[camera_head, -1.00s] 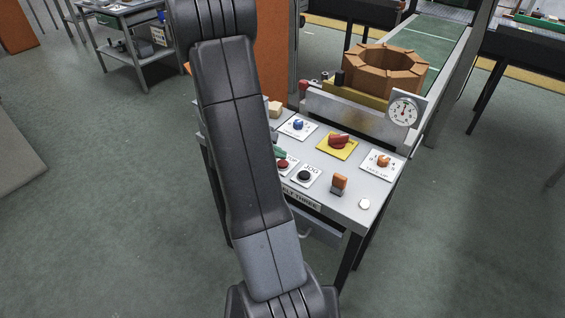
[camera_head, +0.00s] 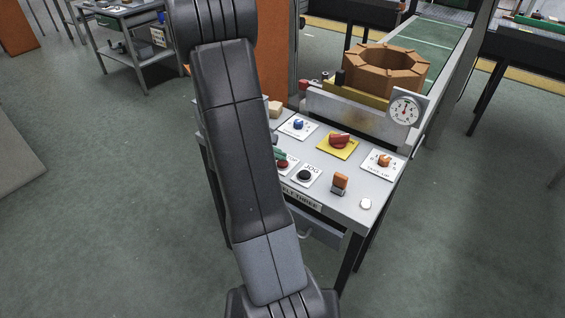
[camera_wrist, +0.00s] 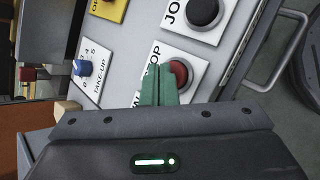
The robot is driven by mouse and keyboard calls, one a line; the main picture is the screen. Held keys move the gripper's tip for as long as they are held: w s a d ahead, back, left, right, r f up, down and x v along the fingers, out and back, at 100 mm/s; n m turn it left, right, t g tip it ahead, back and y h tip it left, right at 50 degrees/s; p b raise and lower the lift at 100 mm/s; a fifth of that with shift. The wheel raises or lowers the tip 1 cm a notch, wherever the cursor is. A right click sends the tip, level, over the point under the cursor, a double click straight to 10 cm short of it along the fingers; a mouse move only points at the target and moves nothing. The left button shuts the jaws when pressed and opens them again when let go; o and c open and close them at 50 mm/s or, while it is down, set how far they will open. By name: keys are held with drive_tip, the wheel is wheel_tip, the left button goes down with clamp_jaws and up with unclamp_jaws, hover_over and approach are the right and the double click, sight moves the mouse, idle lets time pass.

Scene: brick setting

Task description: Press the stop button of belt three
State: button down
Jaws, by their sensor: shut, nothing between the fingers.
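The red stop button (camera_wrist: 178,73) sits on a white plate marked with a partly hidden "STOP" in the wrist view. In the head view the red button (camera_head: 282,164) shows just past the edge of my arm. My gripper (camera_wrist: 160,85) is shut, with its green fingertips together and empty, at the left side of the button and covering part of its edge. Whether the fingertips touch it I cannot tell. The panel's front label (camera_head: 301,197) reads "THREE", its start hidden by my arm.
Close by are a black jog button (camera_wrist: 203,12), a blue take-up knob (camera_wrist: 82,67), a red knob on a yellow plate (camera_head: 339,140), an orange-topped switch (camera_head: 340,182) and an orange knob (camera_head: 383,160). A dial gauge (camera_head: 405,110) stands at the back.

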drive_tip(key=shift+f+b, duration=0.4)
drive_tip(key=shift+b, duration=0.05)
idle(0.3)
drive_tip(key=shift+r, duration=0.15)
drive_tip(key=shift+r+p, duration=0.5)
drive_tip(key=shift+r, duration=0.25)
wheel_tip(320, 180, up, 5)
drive_tip(key=p, duration=0.3)
idle(0.4)
drive_tip(key=shift+s, duration=0.1)
idle(0.6)
